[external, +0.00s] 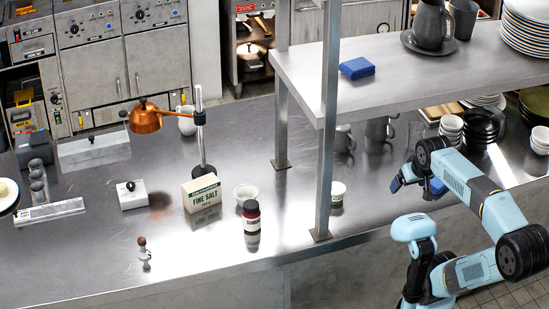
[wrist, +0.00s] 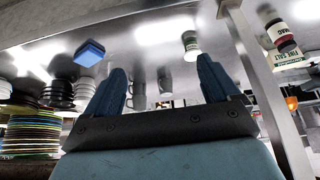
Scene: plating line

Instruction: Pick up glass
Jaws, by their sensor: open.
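No drinking glass can be made out with certainty. In the external view, a faint, possibly clear upright shape (external: 416,132) stands under the shelf beside grey mugs (external: 379,130); it is too small to be sure of. The mugs also show between my fingers in the wrist view (wrist: 140,97), beyond the fingertips. My gripper (external: 415,186) is above the right front part of the steel counter, at the near side of the shelf. In the wrist view my gripper (wrist: 162,70) has its two dark blue fingers wide apart, with nothing between them.
A steel post (external: 328,130) holds up the shelf (external: 390,65) left of my gripper. A green-and-white tub (wrist: 190,44) and a blue block (wrist: 89,53) show ahead. Stacked bowls (external: 451,127) stand right.

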